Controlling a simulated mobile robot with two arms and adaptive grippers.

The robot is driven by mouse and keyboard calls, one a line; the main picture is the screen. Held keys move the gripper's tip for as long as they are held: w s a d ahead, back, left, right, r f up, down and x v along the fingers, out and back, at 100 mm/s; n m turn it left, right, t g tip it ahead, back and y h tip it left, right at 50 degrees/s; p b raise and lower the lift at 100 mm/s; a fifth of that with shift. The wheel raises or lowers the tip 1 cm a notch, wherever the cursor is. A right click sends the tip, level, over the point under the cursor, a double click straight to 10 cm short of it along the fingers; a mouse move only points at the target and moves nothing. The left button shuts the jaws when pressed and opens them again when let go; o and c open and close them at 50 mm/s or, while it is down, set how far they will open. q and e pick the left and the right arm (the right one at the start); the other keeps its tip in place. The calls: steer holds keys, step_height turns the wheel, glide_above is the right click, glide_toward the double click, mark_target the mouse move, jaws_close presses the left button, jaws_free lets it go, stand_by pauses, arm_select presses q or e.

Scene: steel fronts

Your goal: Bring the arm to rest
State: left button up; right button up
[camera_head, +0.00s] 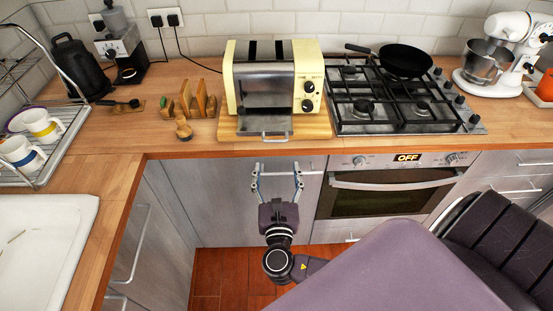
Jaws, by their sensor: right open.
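My right gripper (278,176) is in front of the lower cabinet door, just below the counter edge. Its two fingers are spread apart and nothing is between them. The gripper points away from me toward the counter front, below the toaster oven. My right arm comes in from the lower right, partly hidden by the large purple part of my body. My left gripper is not in view.
A cream toaster oven (264,82) stands on a wooden board on the counter (190,148). A gas hob (397,101) with a black pan (405,60) sits above the oven (388,190). A dish rack (62,160) and sink (40,240) are at left. Floor (230,275) shows below.

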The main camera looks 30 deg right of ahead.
steer(key=shift+s+a, duration=0.1)
steer(key=shift+s, duration=0.15)
stand_by(0.3)
steer(key=s+d+f+m+g+y+b, duration=0.15)
steer(key=s+f+m+g, duration=0.35)
steer(key=f, duration=1.3)
steer(key=s+f+m+g+y+b, duration=0.1)
steer(key=s+f+m+g+y, duration=0.25)
steer(key=s+f, duration=0.95)
steer(key=s+a+f+m+g+y+b, duration=0.1)
steer(key=s+a+f+m+g+y, duration=0.1)
steer(key=s+f+m, duration=0.7)
steer(key=s+a+f+m+g+y+b, duration=0.1)
steer(key=s+a+f+m+g+y, duration=0.1)
steer(key=s+a+f+m, duration=0.3)
steer(key=s+f+m+g, duration=0.1)
steer(key=s+f+m, duration=0.3)
steer(key=s+f, duration=0.4)
steer(key=shift+a+f+m+g+y, duration=0.3)
steer(key=shift+f+m+g, duration=0.05)
steer(key=shift+f, duration=0.25)
